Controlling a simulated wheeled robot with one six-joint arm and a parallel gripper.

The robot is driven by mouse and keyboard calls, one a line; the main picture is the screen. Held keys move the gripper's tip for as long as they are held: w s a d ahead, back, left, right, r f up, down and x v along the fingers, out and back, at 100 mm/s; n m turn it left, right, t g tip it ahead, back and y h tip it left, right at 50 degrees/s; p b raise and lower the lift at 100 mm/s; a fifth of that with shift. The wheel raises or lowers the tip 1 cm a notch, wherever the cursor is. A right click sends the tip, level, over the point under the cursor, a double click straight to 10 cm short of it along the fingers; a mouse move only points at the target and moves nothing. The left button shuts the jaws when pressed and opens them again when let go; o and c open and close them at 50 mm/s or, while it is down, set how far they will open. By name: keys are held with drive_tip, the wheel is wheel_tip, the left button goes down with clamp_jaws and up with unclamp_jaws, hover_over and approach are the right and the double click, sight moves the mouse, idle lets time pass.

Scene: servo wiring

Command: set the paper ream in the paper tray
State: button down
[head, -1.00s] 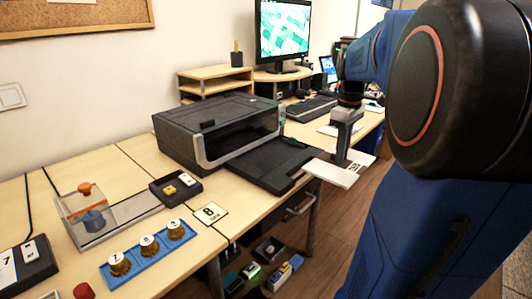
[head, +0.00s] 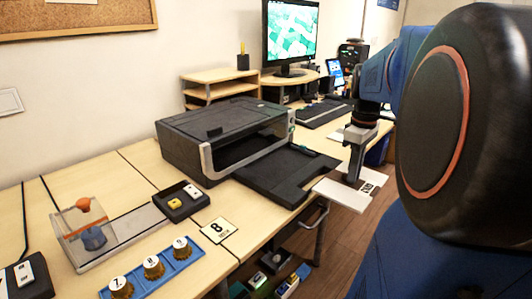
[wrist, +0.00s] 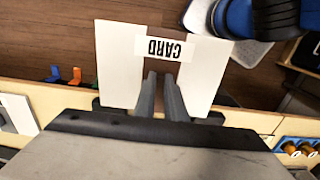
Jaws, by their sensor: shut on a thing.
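The paper ream (head: 338,194) is a flat white block with a notch and a "CARD" label; in the wrist view (wrist: 119,75) its two white sides flank my fingers. My gripper (head: 352,168) is shut on it and holds it level, just off the right end of the paper tray. My fingers also show in the wrist view (wrist: 162,98). The paper tray (head: 262,178) is the black, flat, notched tray sticking out of the printer's front. It looks empty. In the head view the ream's left edge comes close to the tray's outer edge; I cannot tell whether they touch.
The dark printer (head: 200,140) stands behind the tray on the wooden desk. Open floor lies right of the desk.

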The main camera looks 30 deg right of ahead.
drive_tip(key=w+a, duration=0.3)
drive_tip(key=w, duration=0.5)
drive_tip(key=w+a, duration=0.3)
drive_tip(key=w, duration=0.5)
drive_tip(key=w+a, duration=0.2)
drive_tip(key=w, duration=0.6)
drive_tip(key=shift+a, duration=0.4)
drive_tip(key=shift+w, duration=0.15)
drive_tip(key=shift+f, duration=1.7)
drive_tip(key=shift+f, duration=0.1)
drive_tip(key=c, duration=2.2)
unclamp_jaws()
drive_tip(key=shift+f, duration=0.1)
drive_tip(key=o, duration=0.4)
